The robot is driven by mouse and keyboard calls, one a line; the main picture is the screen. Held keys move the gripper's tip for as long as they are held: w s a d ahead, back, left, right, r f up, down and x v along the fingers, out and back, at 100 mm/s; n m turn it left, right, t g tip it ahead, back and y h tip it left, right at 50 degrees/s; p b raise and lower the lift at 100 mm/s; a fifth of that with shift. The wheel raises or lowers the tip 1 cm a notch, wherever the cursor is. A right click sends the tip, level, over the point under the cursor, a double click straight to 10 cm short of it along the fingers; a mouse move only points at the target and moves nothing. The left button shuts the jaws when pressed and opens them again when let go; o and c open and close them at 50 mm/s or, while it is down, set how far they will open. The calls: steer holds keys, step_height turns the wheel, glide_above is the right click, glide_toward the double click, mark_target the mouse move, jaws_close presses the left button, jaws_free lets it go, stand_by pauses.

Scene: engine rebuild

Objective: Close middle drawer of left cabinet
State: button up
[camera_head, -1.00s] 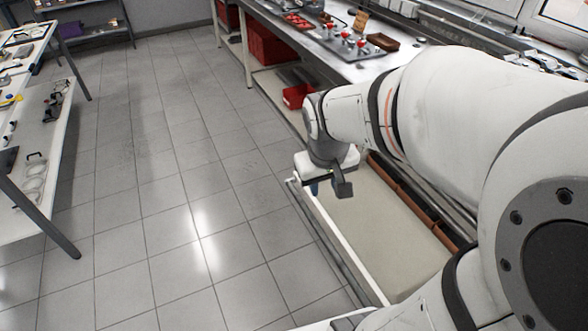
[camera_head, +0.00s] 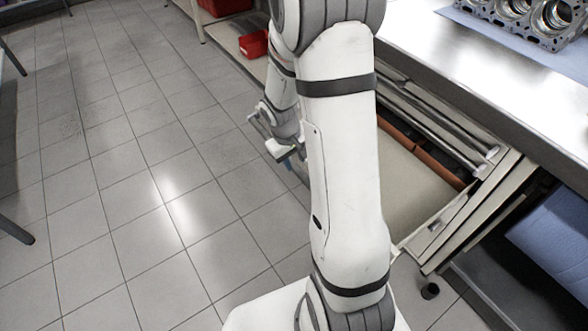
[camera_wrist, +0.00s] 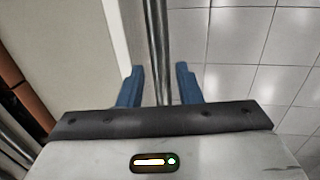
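An open drawer (camera_head: 405,195) with a pale, bare bottom sticks out from under the workbench. Brown-orange parts lie along its inner side. My arm hides much of it in the head view. My gripper (camera_head: 288,163) is low at the drawer's outer side, toward its far end. In the wrist view, my gripper (camera_wrist: 160,85) has its two blue fingers apart. A shiny metal bar (camera_wrist: 157,35) runs between them along the drawer's pale front (camera_wrist: 127,40). Gaps show beside the bar, and I cannot tell whether either finger touches it.
The workbench (camera_head: 430,45) carries an engine block (camera_head: 525,15). A red bin (camera_head: 253,45) sits on a low shelf beyond the drawer. Blue material (camera_head: 555,235) lies in an open space at the right. Tiled floor (camera_head: 100,200) is clear on the left.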

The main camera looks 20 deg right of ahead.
mark_target(297, 168)
steer(key=f, duration=0.4)
steer(key=shift+w+d+b, duration=0.1)
steer(key=shift+d+b, duration=0.25)
steer(key=shift+c, duration=0.5)
jaws_close()
